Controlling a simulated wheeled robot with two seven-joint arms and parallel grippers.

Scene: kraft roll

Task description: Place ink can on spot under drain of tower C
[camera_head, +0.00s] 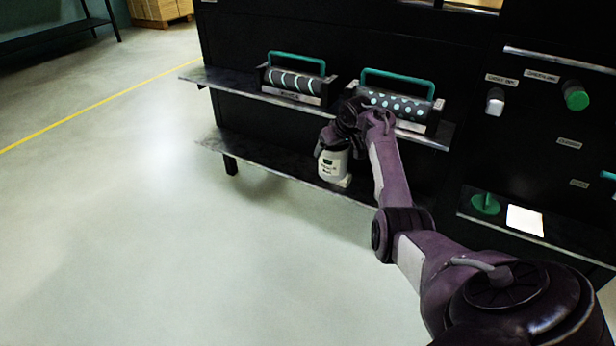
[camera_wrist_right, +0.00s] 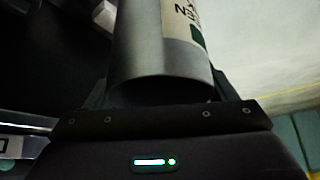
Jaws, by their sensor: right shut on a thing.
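The gripper is shut on the can. In the right wrist view the can (camera_wrist_right: 160,55) appears as a grey cylinder between the fingers, with a label partly showing the letters "EN". Whether the can touches the lower shelf is unclear. I cannot tell which part is tower C, and no drain is clearly visible. My left gripper is not in view.
Two patterned rollers with teal handles, one striped (camera_head: 292,82) and one dotted (camera_head: 400,103), sit on the upper shelf. The lower shelf (camera_head: 262,158) is bare left of the can. At right, a green stemmed piece (camera_head: 485,205) and a white square (camera_head: 525,220) lie on another shelf.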

